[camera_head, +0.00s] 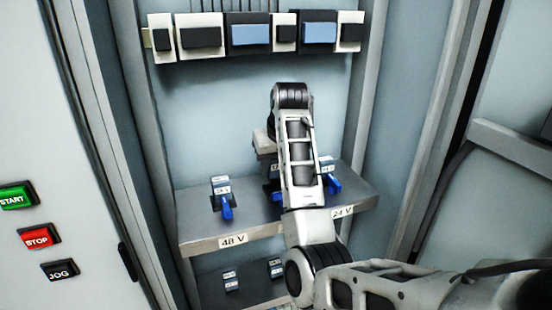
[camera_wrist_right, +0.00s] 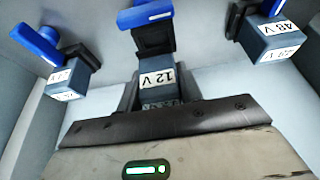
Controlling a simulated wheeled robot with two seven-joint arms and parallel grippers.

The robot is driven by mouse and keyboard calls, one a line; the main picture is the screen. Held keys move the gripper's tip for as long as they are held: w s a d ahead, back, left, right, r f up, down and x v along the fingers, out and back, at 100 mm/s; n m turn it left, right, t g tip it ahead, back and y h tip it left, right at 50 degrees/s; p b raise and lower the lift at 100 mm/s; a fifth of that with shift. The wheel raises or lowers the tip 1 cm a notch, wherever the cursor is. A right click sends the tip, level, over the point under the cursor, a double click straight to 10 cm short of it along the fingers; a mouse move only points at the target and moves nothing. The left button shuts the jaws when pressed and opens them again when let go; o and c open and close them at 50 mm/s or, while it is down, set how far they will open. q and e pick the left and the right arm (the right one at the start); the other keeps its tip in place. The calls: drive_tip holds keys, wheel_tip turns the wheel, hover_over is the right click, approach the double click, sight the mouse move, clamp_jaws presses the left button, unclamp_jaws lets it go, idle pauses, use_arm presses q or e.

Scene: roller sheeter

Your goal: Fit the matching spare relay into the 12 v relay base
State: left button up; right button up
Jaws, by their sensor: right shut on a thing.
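My right gripper (camera_wrist_right: 160,99) is shut on a small blue-grey relay (camera_wrist_right: 158,94) between its dark fingers. In the right wrist view, a block labelled 12 V (camera_wrist_right: 156,77) lies right in line with the held relay, below a black base with a blue lever (camera_wrist_right: 146,17). I cannot tell where the held relay ends and this block begins, or whether it is seated. In the head view, my right arm hides most of this middle station; the gripper body (camera_head: 264,141) shows beside it. My left gripper is not in view.
The shelf (camera_head: 200,236) carries a 48 V station (camera_head: 221,192) on the left and a 24 V station (camera_head: 329,178) on the right, both with blue levers. Small relays (camera_head: 231,281) stand on the lower shelf. Cabinet walls close in both sides; modules (camera_head: 250,34) hang above.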

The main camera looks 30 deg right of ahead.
drive_tip(key=shift+f, duration=0.35)
idle(1.6)
drive_tip(key=shift+f, duration=1.05)
drive_tip(key=o, duration=1.1)
drive_tip(key=v, duration=0.6)
drive_tip(key=shift+a, duration=0.1)
drive_tip(key=shift+r, duration=0.35)
drive_tip(key=shift+s+a+r+b, duration=0.2)
drive_tip(key=shift+s+r+b, duration=0.2)
drive_tip(key=shift+r, duration=0.1)
drive_tip(key=v, duration=0.8)
drive_tip(key=shift+p, duration=0.35)
drive_tip(key=shift+s+d, duration=0.15)
drive_tip(key=shift+d, duration=0.05)
